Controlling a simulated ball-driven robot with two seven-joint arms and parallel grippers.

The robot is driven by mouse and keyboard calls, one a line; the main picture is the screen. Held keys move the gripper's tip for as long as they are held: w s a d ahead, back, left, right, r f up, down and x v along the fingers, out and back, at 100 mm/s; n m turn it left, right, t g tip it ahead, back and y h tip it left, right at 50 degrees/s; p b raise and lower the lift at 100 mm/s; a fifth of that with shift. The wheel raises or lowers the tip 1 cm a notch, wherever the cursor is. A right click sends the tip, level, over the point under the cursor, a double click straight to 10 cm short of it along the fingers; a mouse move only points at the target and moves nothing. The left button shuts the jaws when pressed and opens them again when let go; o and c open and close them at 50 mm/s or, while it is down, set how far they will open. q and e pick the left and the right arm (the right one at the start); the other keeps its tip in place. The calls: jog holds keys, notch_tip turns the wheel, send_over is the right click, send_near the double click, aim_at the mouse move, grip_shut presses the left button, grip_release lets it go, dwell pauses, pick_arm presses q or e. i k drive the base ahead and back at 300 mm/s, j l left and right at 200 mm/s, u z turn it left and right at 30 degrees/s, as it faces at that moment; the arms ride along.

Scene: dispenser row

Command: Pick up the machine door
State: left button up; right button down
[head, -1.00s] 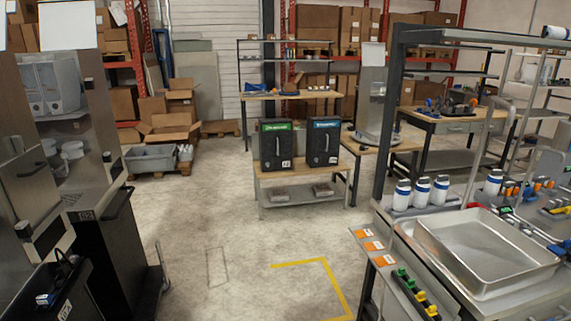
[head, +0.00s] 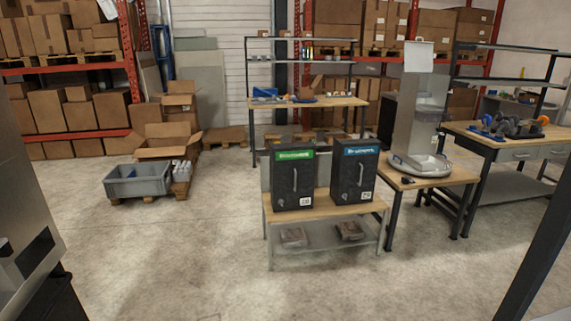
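Two dark door-like panels stand upright side by side on a small wood-topped bench (head: 325,208) in the head view, right of centre. The left panel (head: 285,187) has a green label strip along its top, the right panel (head: 345,182) a blue one. Each has a vertical handle on its front and a small white tag low on the right. The lettering is too blurred to read surely. Nothing holds either panel. Neither of my grippers is in view.
A grey machine (head: 423,110) with a round base stands on a table right of the bench. A grey bin (head: 138,183) and open cardboard boxes lie at left. The floor before the bench is clear.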

aim_at(291, 165)
jog(key=i+z, duration=0.15)
jog(key=i, duration=0.5)
jog(key=i+z, duration=0.1)
jog(key=i, duration=0.6)
jog(key=i+j+z, duration=0.15)
jog(key=i, duration=0.5)
